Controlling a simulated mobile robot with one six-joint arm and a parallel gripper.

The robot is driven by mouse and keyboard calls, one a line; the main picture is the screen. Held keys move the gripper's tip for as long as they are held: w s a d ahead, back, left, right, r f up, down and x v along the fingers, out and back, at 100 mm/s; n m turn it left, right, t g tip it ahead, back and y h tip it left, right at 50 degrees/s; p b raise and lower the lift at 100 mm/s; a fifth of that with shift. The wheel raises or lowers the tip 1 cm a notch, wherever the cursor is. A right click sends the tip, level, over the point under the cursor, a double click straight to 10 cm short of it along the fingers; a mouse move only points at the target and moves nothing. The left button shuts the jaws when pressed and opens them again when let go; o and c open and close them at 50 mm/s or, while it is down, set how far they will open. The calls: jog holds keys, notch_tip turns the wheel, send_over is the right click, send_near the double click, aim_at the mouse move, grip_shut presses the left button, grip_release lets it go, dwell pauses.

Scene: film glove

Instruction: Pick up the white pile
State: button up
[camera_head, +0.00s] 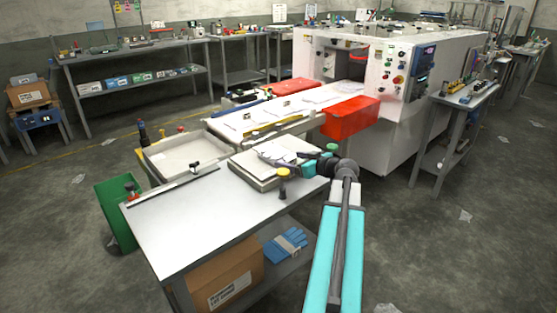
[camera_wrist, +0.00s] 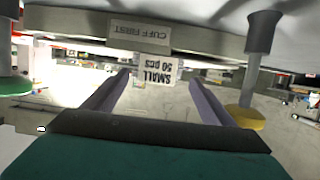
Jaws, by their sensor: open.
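The white pile (camera_head: 288,143) lies on a shallow cream tray (camera_head: 262,179) at the far right end of the steel table. My gripper (camera_head: 275,159) is open at the near side of the pile, over the tray, in the head view. In the wrist view the picture is upside down; my two fingers (camera_wrist: 158,78) are spread apart, with a white "SMALL 50 PCS" label (camera_wrist: 160,71) showing between them. The tray wall, with a "CUFF FIRST" label (camera_wrist: 139,33), crosses the top. I cannot tell whether the fingers touch the pile.
A yellow-topped post (camera_head: 283,173) stands at the tray's near edge; a green-topped one (camera_wrist: 14,86) shows in the wrist view. An empty-looking tray (camera_head: 180,157) lies left. A white conveyor (camera_head: 262,122) runs behind into a machine (camera_head: 400,130). The table's front (camera_head: 185,220) is clear.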

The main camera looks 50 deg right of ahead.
aim_at(286, 158)
jog(key=shift+w+f, duration=0.1)
jog(key=shift+w, duration=0.2)
jog(key=shift+w, duration=0.1)
jog(key=shift+x, duration=2.7)
jog(key=shift+c, duration=0.4)
jog(key=c, duration=1.2)
jog(key=shift+c, duration=0.2)
